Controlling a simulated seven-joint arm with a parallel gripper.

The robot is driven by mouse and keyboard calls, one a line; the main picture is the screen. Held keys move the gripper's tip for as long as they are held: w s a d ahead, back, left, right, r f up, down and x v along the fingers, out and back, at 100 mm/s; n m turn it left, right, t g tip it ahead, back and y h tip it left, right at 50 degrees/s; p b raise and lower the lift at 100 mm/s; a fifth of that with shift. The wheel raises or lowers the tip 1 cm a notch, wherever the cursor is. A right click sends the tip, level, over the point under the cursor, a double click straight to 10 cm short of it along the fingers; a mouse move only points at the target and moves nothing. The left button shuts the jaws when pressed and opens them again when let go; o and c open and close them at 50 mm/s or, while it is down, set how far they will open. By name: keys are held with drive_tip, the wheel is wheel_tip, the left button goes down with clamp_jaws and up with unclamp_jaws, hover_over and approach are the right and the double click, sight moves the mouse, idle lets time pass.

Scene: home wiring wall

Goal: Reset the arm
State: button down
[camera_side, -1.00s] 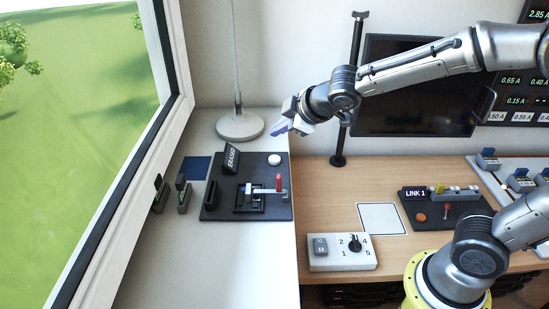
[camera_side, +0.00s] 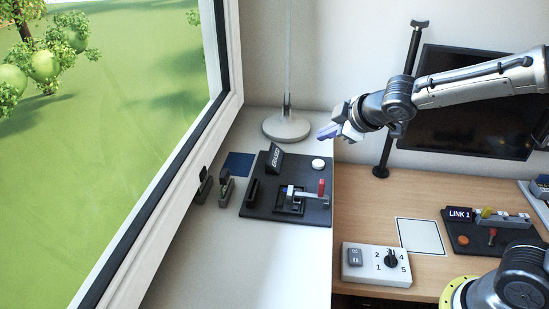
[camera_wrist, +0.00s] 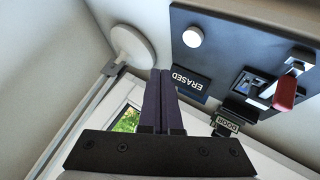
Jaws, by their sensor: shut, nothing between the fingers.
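My gripper (camera_side: 328,132) is in the air above the right rear of the white sill, near the lamp base. Its fingers are together with nothing between them, and it also shows in the wrist view (camera_wrist: 162,85). Below it, a dark panel (camera_side: 315,207) lies on the sill. The panel carries an ERASED sign (camera_side: 276,158), a white round button (camera_side: 318,163) and a red-handled lever (camera_side: 321,187). My gripper is apart from all of these. In the wrist view the ERASED sign (camera_wrist: 189,82) appears beside the fingertips.
A lamp base (camera_side: 286,127) with a thin pole stands behind the panel. A black post (camera_side: 400,100) and dark monitor (camera_side: 480,110) stand right. A white dial box (camera_side: 376,264), a white pad (camera_side: 420,237) and a LINK 1 panel (camera_side: 485,235) sit on the desk. A window frame is left.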

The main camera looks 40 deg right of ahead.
drive_tip(key=s+d+r+m+t+h, duration=0.1)
drive_tip(key=s+d+r+m, duration=0.35)
drive_tip(key=s+r, duration=0.5)
drive_tip(key=s+f+m+g, duration=0.2)
drive_tip(key=s+f, duration=0.1)
drive_tip(key=s, duration=0.6)
drive_tip(key=s+f+m+g+y, duration=0.1)
drive_tip(key=s+f+m+g, duration=0.1)
drive_tip(key=s, duration=0.7)
drive_tip(key=shift+s+a+f+g, duration=0.3)
drive_tip(key=shift+a+f, duration=0.1)
drive_tip(key=shift+f, duration=0.5)
